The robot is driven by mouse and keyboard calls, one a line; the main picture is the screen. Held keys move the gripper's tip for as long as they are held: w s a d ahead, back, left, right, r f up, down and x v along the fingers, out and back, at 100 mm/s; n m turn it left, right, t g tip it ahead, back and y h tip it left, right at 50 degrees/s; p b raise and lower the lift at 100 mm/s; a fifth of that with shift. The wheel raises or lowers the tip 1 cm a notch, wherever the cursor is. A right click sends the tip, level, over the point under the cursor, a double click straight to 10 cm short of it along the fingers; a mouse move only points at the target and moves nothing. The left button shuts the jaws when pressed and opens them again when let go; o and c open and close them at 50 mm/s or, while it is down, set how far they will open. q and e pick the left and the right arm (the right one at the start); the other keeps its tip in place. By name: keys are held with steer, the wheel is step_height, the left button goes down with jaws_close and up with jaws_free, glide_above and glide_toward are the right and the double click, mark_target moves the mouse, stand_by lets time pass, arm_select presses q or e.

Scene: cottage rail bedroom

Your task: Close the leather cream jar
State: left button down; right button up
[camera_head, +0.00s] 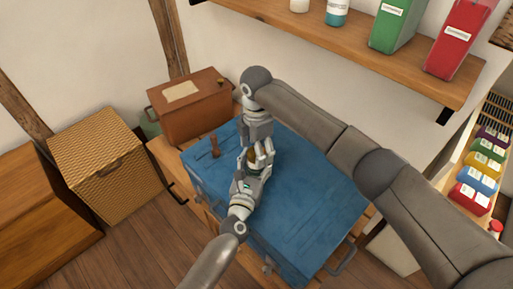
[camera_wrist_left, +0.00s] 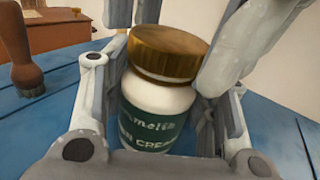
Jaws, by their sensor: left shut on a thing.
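The leather cream jar (camera_wrist_left: 155,108) is white with a green label and stands between the fingers of my left gripper (camera_head: 251,168), which is shut on it. A brown-gold lid (camera_wrist_left: 168,52) sits on top of the jar's mouth; I cannot tell how tight it is. In the head view only a small brownish bit of the lid (camera_head: 255,155) shows between the two grippers. My right gripper (camera_head: 259,146) reaches down from above, its fingers on either side of the lid in the left wrist view (camera_wrist_left: 182,28). Whether they press on the lid is unclear.
A brown case (camera_head: 190,108) is behind at the left, beside a wicker basket (camera_head: 105,165). A shelf (camera_head: 350,40) with bottles hangs above.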

steer(key=shift+r, duration=2.25)
steer(key=shift+c, duration=0.3)
step_height(320, 180, up, 2)
steer(key=shift+w+r+n, duration=0.1)
steer(key=shift+w+n, duration=0.05)
steer(key=shift+n, duration=0.75)
steer(key=shift+r+n, duration=0.65)
steer(key=shift+n, duration=0.05)
steer(key=shift+f, duration=4)
